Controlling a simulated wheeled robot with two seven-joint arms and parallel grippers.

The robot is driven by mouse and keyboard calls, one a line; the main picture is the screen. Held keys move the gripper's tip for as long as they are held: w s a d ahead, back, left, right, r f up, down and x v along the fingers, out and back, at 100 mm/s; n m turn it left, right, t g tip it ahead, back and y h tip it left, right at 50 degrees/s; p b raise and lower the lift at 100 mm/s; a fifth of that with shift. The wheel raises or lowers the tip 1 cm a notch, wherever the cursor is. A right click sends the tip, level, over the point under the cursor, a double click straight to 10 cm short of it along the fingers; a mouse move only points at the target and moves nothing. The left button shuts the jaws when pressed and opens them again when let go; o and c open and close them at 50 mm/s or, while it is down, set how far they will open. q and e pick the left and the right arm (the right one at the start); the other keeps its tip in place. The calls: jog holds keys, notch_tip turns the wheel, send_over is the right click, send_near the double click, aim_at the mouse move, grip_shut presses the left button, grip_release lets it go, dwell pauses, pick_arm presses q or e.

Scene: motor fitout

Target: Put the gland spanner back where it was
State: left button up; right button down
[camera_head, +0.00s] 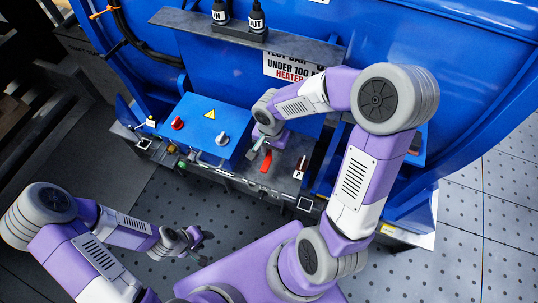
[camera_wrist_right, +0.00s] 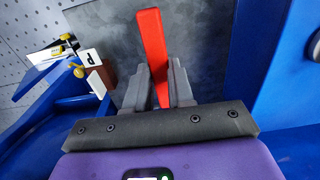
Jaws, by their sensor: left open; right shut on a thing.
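The gland spanner shows as a flat red bar (camera_head: 266,163) over the grey bench top (camera_head: 285,155), to the right of the blue box. In the right wrist view its red length (camera_wrist_right: 152,45) stands between my fingers and sticks out past their tips. My right gripper (camera_head: 258,148) is shut on it; the fingers (camera_wrist_right: 158,85) hide part of it. I cannot tell whether the spanner touches the bench top. My left gripper (camera_head: 202,246) is open and empty, low over the dark perforated floor, well away from the bench.
A blue box (camera_head: 212,128) with a warning triangle and knobs stands left of my right gripper. A dark red block with a P label (camera_head: 300,168) stands close on the right. Black IN and OUT fittings (camera_head: 256,18) sit on a shelf (camera_head: 205,28) against the large blue housing (camera_head: 420,40).

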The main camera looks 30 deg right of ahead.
aim_at(270, 153)
jog(key=shift+w+f+b, duration=0.1)
jog(key=shift+f+b, duration=0.7)
jog(key=shift+f, duration=1.8)
jog(key=c, duration=1)
grip_release()
jog(key=shift+r, duration=0.1)
jog(key=shift+r, duration=0.3)
notch_tip(270, 153, up, 11)
jog(key=p, duration=0.3)
jog(key=shift+f+p, duration=0.2)
jog(key=shift+p, duration=0.2)
jog(key=shift+a+r, duration=0.1)
jog(key=shift+r, duration=0.35)
